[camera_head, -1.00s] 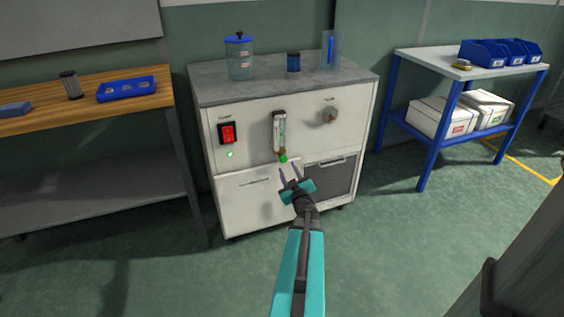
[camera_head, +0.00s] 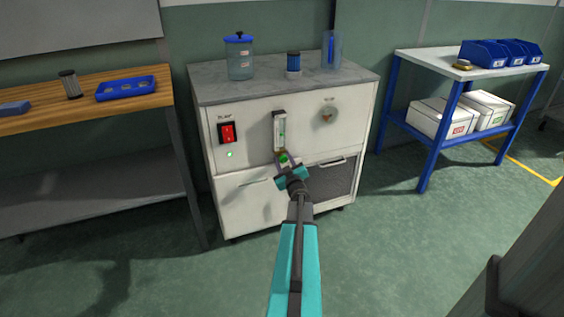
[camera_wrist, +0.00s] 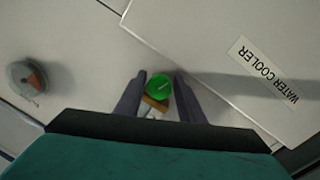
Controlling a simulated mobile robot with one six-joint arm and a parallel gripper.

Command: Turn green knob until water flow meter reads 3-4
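The green knob (camera_head: 284,158) sits at the foot of the water flow meter (camera_head: 279,129) on the white cabinet's front. In the wrist view the green knob (camera_wrist: 159,87) lies between the two fingertips, with a brass-coloured fitting beside it. My gripper (camera_head: 284,157) is at the knob, its fingers open on either side. In the wrist view my gripper (camera_wrist: 160,82) shows a gap between each finger and the knob. The meter's reading is too small to tell.
The cabinet (camera_head: 235,190) also bears a red switch (camera_head: 227,132) with a lit green lamp below it, and a round dial (camera_head: 328,115). A "WATER COOLER" label (camera_wrist: 263,72) is on a panel close to my gripper.

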